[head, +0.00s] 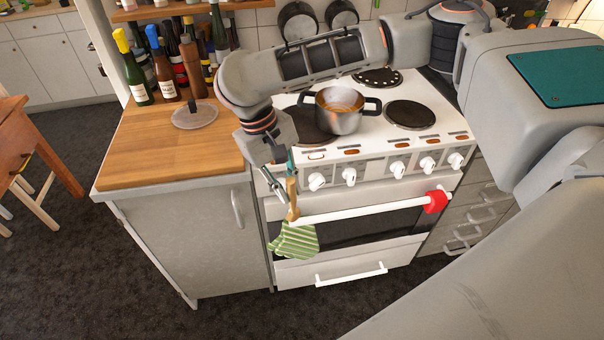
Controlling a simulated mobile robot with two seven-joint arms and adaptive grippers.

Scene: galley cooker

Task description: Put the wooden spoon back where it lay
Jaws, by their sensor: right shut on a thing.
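My right gripper (283,182) is shut on the wooden spoon (292,202). It holds the spoon roughly upright in front of the cooker's left front corner, beside the counter's right edge. The spoon's lower end shows just above the green striped cloth; the fingers hide part of its upper length. A steel pot (340,111) with dark handles and brownish contents stands on the white cooker top (372,127). The wooden counter top (150,150) is left of the cooker. My left gripper is not in view.
A pot lid (195,116) lies on the counter, before several bottles (165,68). The green striped cloth (294,240) hangs at the left of the white oven rail (370,210), with a red item (436,202) at its right end. The counter's front part is clear.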

